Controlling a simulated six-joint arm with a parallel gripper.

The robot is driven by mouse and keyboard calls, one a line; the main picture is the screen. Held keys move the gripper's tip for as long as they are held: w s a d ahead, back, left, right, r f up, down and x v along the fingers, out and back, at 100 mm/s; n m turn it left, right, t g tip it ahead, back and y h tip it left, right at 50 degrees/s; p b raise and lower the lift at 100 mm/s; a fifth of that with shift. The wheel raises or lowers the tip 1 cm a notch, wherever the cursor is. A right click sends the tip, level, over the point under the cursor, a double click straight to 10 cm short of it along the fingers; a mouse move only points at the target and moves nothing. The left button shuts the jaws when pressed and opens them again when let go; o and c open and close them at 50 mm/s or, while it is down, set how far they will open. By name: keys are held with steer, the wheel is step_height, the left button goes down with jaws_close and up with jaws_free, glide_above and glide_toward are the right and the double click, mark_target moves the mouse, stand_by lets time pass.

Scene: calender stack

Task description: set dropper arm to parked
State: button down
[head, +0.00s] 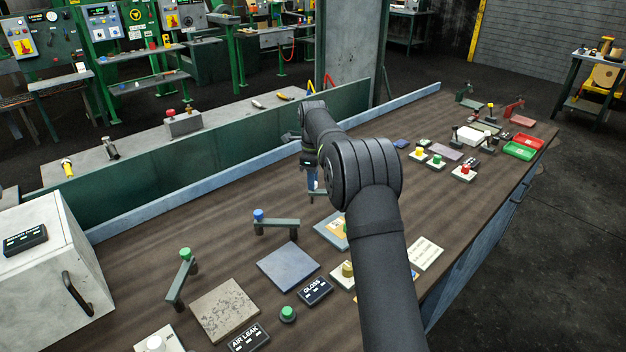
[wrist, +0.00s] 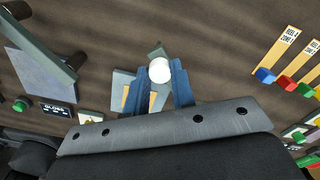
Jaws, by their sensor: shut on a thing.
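My gripper (wrist: 160,86) has its two blue fingers closed around a round white knob (wrist: 159,70). The knob sits on a small grey-green swing arm (wrist: 155,49), which also shows low beneath my gripper in the head view (head: 318,196). My wrist and forearm hide most of this arm in the head view. Two similar arms stand nearer: one with a blue knob (head: 258,215) and one with a green knob (head: 185,254). No readable label marks any of them as the dropper arm.
A blue-grey plate (head: 288,266), a speckled plate (head: 225,309), a GLOSS sign (head: 315,290) and an AIR LEAK sign (head: 248,338) lie on the bench. A grey box (head: 40,262) stands at the left. Knobbed blocks and red and green trays (head: 520,150) stand at the far right.

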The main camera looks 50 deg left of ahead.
steer(key=shift+w+r, duration=0.1)
steer(key=shift+r, duration=0.05)
steer(key=c, duration=1.2)
jaws_free()
step_height(320, 180, up, 17)
steer(key=shift+r, duration=0.15)
step_height(320, 180, down, 18)
steer(key=shift+r, duration=0.2)
stand_by(0.4)
steer(key=shift+r, duration=0.1)
